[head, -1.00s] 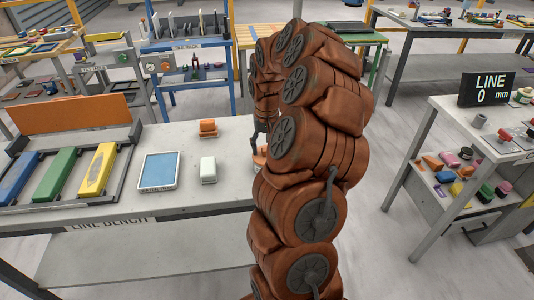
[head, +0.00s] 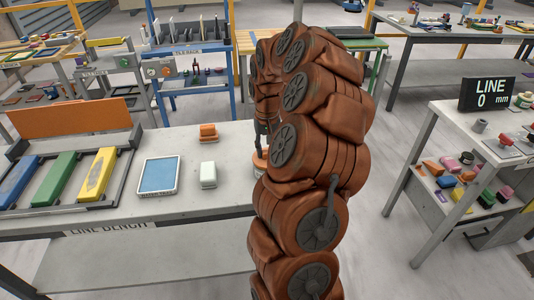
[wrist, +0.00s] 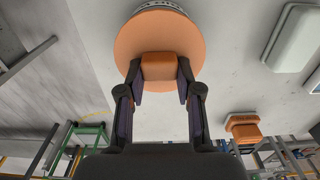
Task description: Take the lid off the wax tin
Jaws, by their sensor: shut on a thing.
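The wax tin's lid (wrist: 150,30) is an orange disc with a block-shaped orange knob in the wrist view. My gripper (wrist: 160,75) is shut on that knob, one finger on each side. A strip of the tin's pale, marked wall (wrist: 162,4) shows past the lid at the top of the wrist view. In the head view the orange lid (head: 259,160) shows at the bench's right end, partly hidden by my arm. I cannot tell whether a gap exists between lid and tin.
On the bench (head: 190,227) are a white block (head: 208,174), an orange-topped block (head: 208,132), a blue-topped tray (head: 158,175) and a rack with coloured bars (head: 96,176). A shelf table with a LINE display (head: 487,92) stands right, across a floor gap.

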